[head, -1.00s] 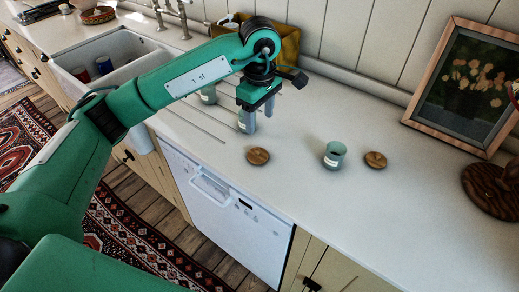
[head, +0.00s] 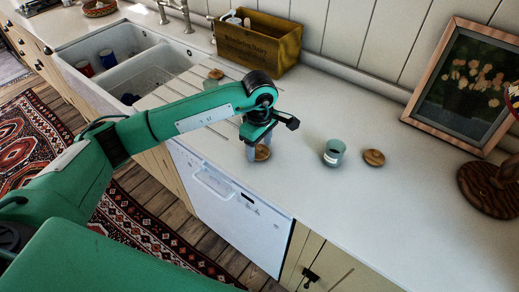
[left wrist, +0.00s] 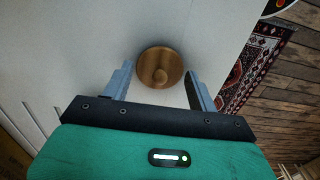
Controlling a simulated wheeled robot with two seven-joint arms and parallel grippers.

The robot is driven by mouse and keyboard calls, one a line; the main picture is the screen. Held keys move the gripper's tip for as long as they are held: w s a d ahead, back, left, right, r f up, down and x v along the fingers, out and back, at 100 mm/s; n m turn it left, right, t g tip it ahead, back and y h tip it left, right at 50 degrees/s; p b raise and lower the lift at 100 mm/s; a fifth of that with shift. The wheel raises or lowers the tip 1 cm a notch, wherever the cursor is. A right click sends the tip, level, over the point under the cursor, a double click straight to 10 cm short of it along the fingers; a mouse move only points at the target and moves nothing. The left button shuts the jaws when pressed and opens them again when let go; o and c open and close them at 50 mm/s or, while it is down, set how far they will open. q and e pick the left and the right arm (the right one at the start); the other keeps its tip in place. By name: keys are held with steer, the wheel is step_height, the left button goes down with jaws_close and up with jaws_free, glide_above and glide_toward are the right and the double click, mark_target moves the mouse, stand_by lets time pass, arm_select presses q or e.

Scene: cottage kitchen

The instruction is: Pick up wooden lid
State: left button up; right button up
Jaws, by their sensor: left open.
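A round wooden lid (head: 263,153) with a knob lies on the white counter near its front edge. In the left wrist view the lid (left wrist: 160,62) sits between and just ahead of the two fingertips. My left gripper (head: 259,156) is open and points down over this lid, its fingers partly hiding it; it also shows in the left wrist view (left wrist: 160,76). I cannot tell whether a finger touches the lid. A second wooden lid (head: 373,157) lies farther right on the counter, beside a greenish jar (head: 334,152). My right gripper is not in view.
Another jar (head: 214,78) stands behind my left arm, partly hidden. A wooden crate (head: 258,40) stands at the wall. The sink (head: 130,62) is at left. A framed picture (head: 465,80) and a dark wooden stand (head: 490,190) are at right. The counter's front right is clear.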

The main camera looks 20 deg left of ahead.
arm_select(q)
steer(key=c, duration=1.1)
jaws_close()
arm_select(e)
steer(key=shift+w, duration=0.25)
arm_select(q)
steer(key=shift+s+f, duration=0.1)
